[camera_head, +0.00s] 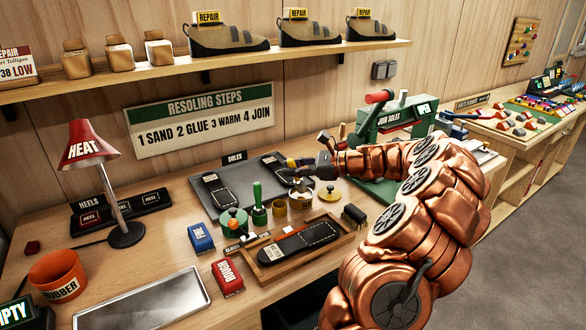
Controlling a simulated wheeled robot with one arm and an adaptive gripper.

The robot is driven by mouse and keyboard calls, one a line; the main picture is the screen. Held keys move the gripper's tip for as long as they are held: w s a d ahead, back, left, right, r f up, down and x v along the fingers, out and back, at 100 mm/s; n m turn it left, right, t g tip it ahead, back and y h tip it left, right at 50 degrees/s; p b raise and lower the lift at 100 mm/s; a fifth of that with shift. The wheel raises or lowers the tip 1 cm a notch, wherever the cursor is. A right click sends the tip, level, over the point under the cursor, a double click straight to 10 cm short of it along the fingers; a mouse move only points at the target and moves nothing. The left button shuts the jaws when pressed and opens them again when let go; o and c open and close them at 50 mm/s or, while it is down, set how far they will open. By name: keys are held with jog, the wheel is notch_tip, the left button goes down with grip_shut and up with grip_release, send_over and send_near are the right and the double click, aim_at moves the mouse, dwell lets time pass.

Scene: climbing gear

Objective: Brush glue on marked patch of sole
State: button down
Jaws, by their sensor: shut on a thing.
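A black sole (297,243) lies in a wooden tray (348,238) at the front of the bench, with a light dashed outline on its upper face. My copper arm comes in from the right. My gripper (296,171) is beyond the sole, above a small open pot (300,199). It is shut on a small, partly hidden thing that looks like the glue brush; its tip points down at the pot. I cannot tell whether the tip is inside. A yellow lid (328,193) lies right of the pot.
Around the tray are a green-handled tool (258,207), a green pot (233,221), a dark bristle brush (354,214), and blue (201,238) and red (227,276) blocks. A heat lamp (92,150) stands left. A green press (385,135) stands behind my arm.

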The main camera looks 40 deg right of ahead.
jog(key=shift+f, duration=0.6)
dwell(1.0)
jog(key=shift+r+p, duration=2.8)
jog(key=shift+r, duration=0.75)
